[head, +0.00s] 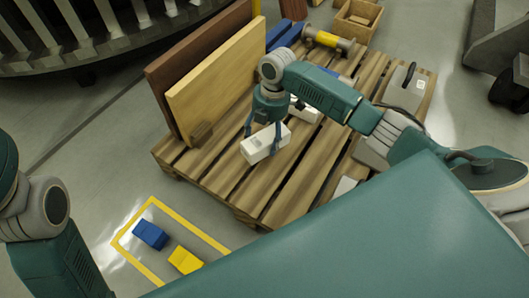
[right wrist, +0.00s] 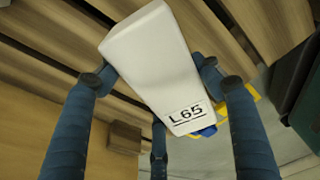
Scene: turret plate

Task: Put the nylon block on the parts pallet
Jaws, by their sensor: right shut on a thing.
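The nylon block is a white oblong block (head: 258,147) marked L65, which also shows in the right wrist view (right wrist: 155,55). My right gripper (head: 264,138) is shut on it, with blue fingers on either side of the block in the right wrist view (right wrist: 153,76). The block is over the near left part of the slatted wooden parts pallet (head: 225,181). I cannot tell whether it touches the slats. My left arm shows at the left edge, but its gripper is out of view.
A tan board (head: 215,85) and a brown board (head: 185,62) stand upright along the pallet's left side, with a small wooden block (head: 201,133) beside them. Blue (head: 150,234) and yellow (head: 185,260) blocks lie on the floor.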

